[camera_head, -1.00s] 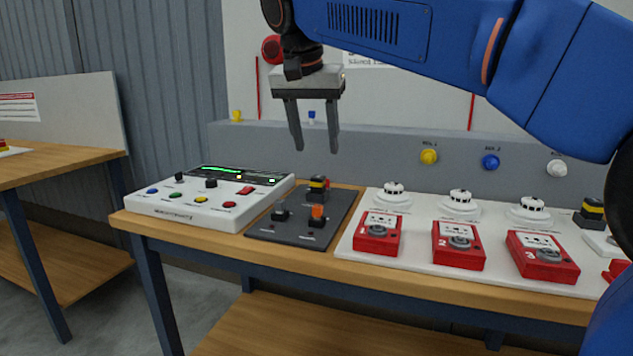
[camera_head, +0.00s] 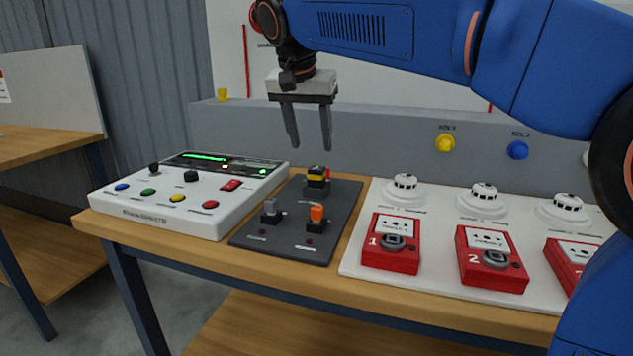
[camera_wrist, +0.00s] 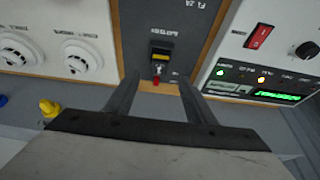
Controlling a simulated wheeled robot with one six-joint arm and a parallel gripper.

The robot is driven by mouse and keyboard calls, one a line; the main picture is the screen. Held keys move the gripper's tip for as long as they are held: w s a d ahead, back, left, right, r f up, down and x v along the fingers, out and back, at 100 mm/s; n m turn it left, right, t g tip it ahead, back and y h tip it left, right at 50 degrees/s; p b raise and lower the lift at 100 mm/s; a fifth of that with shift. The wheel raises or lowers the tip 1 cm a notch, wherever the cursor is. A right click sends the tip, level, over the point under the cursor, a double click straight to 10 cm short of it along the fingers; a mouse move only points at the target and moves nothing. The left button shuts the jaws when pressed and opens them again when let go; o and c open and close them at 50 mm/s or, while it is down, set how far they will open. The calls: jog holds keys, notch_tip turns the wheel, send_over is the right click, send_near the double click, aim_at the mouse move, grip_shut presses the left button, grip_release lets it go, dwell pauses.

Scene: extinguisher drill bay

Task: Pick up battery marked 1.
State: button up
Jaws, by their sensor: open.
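I cannot read a mark 1 on anything that is clearly a battery. A black and yellow block (camera_head: 317,175) with a red part beside it stands at the back of the dark panel (camera_head: 345,207). The block also shows in the wrist view (camera_wrist: 160,53), between my fingers and beyond them, with a red piece (camera_wrist: 156,81) near it. A red box marked 1 (camera_head: 391,255) sits on the white board to the right. My gripper (camera_head: 311,147) is open and empty, above and behind the dark panel, pointing down. It also shows in the wrist view (camera_wrist: 160,82).
A white console (camera_head: 195,208) with coloured buttons stands left of the panel. A grey switch (camera_head: 270,212) and an orange one (camera_head: 316,216) stand on the panel's front. A red box marked 2 (camera_head: 491,270) and white detectors (camera_head: 405,188) are right. A grey ledge (camera_head: 375,150) runs behind.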

aim_at(317, 168)
jog(key=x, duration=1)
jog(key=shift+w+d+f, duration=0.1)
jog(key=shift+w, duration=0.05)
grip_shut()
